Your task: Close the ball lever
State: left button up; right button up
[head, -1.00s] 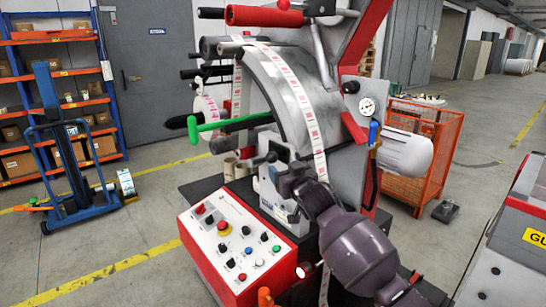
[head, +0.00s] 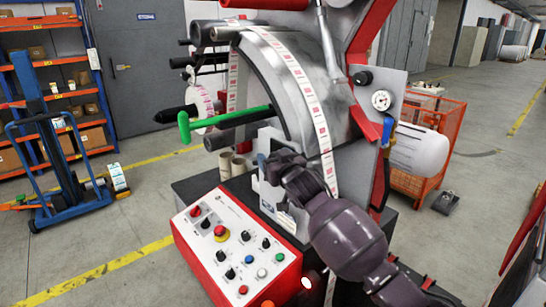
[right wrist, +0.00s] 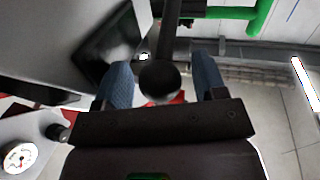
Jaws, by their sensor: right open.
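The ball lever shows in the right wrist view as a dark ball (right wrist: 160,82) on a dark rod that runs up the picture. My right gripper (right wrist: 163,80) is open, with one blue finger on each side of the ball. I cannot tell whether either finger touches it. In the head view my right gripper (head: 270,167) is at the front of the label rewinder (head: 284,95), above the control panel, and hides the ball lever. My left gripper is not in view.
The control panel (head: 232,245) with buttons and knobs stands just below the gripper. A green handle (head: 222,120) sticks out to the left above it. A label strip (head: 309,100) runs down behind the gripper. A gauge (head: 381,100) and orange cage (head: 440,135) are to the right.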

jog(key=shift+s, duration=0.1)
jog(key=shift+c, duration=0.9)
grip_shut()
